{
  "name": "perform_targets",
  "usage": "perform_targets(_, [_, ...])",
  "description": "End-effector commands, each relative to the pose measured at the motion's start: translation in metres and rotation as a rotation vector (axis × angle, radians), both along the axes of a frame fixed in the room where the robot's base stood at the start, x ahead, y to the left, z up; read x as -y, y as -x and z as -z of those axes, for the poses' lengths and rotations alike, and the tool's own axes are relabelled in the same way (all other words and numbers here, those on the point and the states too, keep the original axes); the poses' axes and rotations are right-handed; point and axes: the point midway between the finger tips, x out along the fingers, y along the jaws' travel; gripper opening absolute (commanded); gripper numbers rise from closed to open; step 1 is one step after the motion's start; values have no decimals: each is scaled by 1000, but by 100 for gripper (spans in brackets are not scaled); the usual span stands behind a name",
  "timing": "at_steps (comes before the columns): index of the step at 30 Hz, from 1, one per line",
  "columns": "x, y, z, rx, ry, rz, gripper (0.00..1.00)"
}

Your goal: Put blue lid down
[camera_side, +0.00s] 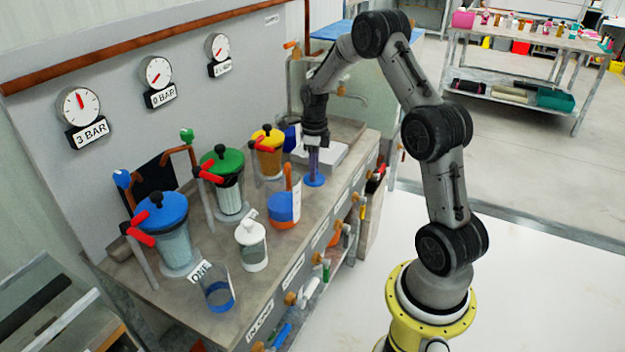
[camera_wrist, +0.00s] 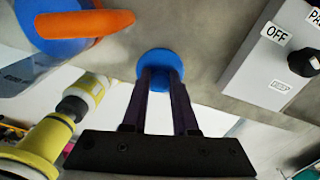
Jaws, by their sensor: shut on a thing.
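The blue lid (camera_side: 314,181) is a small round disc below my gripper (camera_side: 314,172), at the back right part of the bench. In the wrist view the blue lid (camera_wrist: 158,57) shows at the ends of the two dark fingers of my gripper (camera_wrist: 161,78). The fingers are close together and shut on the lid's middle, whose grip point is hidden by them. The lid looks level and at or just above the bench top (camera_side: 205,262); I cannot tell whether it touches.
An orange-and-blue jug (camera_side: 283,207) stands left of the lid. A pale switch box (camera_side: 322,152) stands behind it. Pumps with yellow (camera_side: 267,138), green (camera_side: 222,160) and blue (camera_side: 161,209) tops line the wall. A white-lidded jar (camera_side: 251,246) and a clear beaker (camera_side: 217,289) stand in front.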

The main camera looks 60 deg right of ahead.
Motion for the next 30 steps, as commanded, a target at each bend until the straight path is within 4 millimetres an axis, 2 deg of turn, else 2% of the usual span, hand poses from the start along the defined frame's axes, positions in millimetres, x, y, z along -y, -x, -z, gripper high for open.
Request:
perform_targets(7, [5,-8,14,-1,-1,0,0])
perform_targets(13, [4,-7,40,-2,-1,0,0])
perform_targets(24, [5,-7,44,-1,-1,0,0])
perform_targets(25, [5,-7,44,0,0,0,29])
perform_targets(30, [5,-7,44,0,0,0,57])
